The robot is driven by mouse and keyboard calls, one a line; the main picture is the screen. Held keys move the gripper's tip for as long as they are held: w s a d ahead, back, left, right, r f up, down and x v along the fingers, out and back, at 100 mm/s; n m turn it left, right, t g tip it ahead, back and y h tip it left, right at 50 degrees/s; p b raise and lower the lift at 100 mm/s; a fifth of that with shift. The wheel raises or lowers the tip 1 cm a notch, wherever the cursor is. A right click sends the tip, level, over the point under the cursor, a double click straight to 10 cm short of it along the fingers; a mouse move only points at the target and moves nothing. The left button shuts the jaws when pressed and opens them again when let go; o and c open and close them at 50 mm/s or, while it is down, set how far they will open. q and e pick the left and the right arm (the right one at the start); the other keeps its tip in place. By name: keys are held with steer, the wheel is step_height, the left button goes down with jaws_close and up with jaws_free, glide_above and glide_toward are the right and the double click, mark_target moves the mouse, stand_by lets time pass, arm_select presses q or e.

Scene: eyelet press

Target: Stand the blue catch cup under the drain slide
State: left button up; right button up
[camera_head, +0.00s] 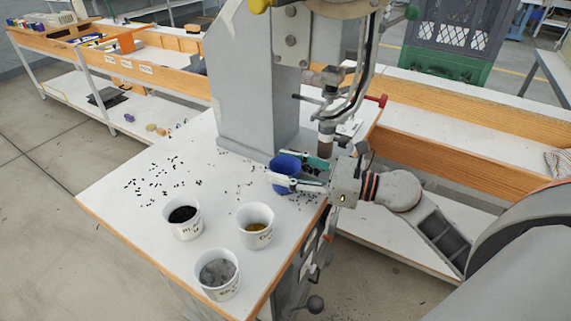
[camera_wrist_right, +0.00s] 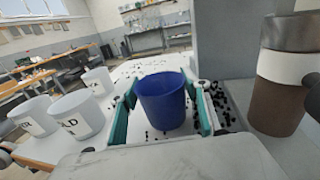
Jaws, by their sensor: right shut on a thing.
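The blue catch cup (camera_head: 284,172) is upright near the foot of the grey press column, in the head view. My right gripper (camera_head: 300,172) is shut on it, with a green-lined finger on each side. In the right wrist view the cup (camera_wrist_right: 161,100) sits between the two fingers of the gripper (camera_wrist_right: 162,118). I cannot tell whether its bottom touches the table. The press tooling (camera_head: 327,130) stands just right of and behind the cup. I cannot pick out the drain slide clearly; the gripper and arm cover that area. My left gripper is not in view.
Three white cups stand at the table front: one with black bits (camera_head: 184,219), one with gold bits (camera_head: 255,226), one with grey bits (camera_head: 217,274). Small black bits lie scattered on the white table (camera_head: 130,215). The press column (camera_head: 250,100) blocks the back.

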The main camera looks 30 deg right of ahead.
steer(key=shift+f, duration=0.1)
steer(key=o, duration=1.1)
steer(key=shift+c, duration=0.2)
steer(key=shift+r, duration=0.2)
step_height(320, 180, up, 2)
steer(key=shift+r+p, duration=0.25)
steer(key=shift+p, duration=0.85)
steer(key=shift+r+p, duration=0.5)
steer(key=shift+r, duration=0.1)
arm_select(q)
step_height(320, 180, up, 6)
steer(key=p, duration=0.3)
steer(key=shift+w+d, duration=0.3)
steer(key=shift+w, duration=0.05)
arm_select(e)
step_height(320, 180, up, 4)
steer(key=shift+f, duration=0.1)
